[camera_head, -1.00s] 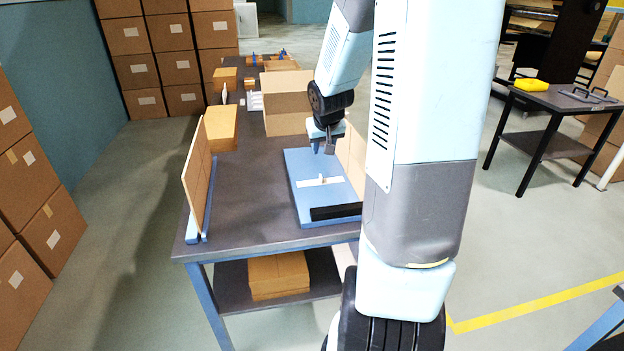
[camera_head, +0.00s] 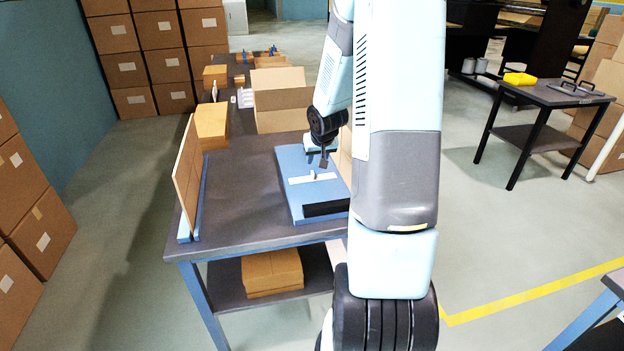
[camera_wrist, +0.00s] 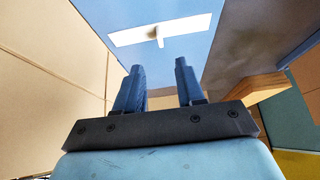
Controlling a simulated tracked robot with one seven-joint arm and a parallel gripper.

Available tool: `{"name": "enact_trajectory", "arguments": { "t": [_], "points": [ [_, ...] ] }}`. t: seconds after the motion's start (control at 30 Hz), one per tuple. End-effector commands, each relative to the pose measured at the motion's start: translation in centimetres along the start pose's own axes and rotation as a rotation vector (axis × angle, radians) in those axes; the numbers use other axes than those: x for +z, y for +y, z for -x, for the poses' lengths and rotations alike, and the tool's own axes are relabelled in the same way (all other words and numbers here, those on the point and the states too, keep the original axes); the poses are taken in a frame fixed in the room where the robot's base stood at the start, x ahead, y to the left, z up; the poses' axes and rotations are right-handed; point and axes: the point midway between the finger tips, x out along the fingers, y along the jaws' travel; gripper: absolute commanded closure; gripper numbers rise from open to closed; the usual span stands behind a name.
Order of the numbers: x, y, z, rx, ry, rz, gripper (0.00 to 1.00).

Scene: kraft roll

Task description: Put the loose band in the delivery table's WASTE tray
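A blue board (camera_head: 290,163) lies on the dark work table. A white strip (camera_head: 300,181) with a small upright pale piece (camera_head: 314,175) lies across it. The strip (camera_wrist: 185,24) and pale piece (camera_wrist: 153,33) also show in the wrist view, ahead of the fingers. I cannot tell whether either is the loose band. My gripper (camera_head: 322,160) is just above the board's far part, close to the strip. In the wrist view its blue fingers (camera_wrist: 159,66) are apart with nothing between them. I cannot make out a WASTE tray.
A black bar (camera_head: 326,209) lies on the board's near edge. An upright brown panel (camera_head: 187,178) stands left; cartons (camera_head: 281,100) stand behind. A separate table (camera_head: 540,93) at right holds a yellow object (camera_head: 519,79) and a dark handled item (camera_head: 576,89).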

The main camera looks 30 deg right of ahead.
Motion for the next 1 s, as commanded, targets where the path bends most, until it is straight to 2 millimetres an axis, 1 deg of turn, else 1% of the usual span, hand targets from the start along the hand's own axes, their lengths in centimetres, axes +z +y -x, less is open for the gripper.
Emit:
{"name": "enact_trajectory", "arguments": {
  "t": [0.23,0.4,0.57,0.8,0.9,1.0],
  "points": [
    [0.0,-0.1,-2.8,0.0,-0.002,0.003,0.62],
    [0.0,0.0,-3.9,0.001,-0.001,0.003,0.62],
    [0.1,0.0,-4.5,0.002,-0.001,0.001,0.62],
    [0.5,-0.2,-7.3,0.002,-0.002,0.002,0.62],
    [0.5,-0.2,-8.3,0.001,-0.002,0.002,0.62],
    [0.5,-0.1,-8.9,0.002,-0.001,0.0,0.62]
  ]
}}
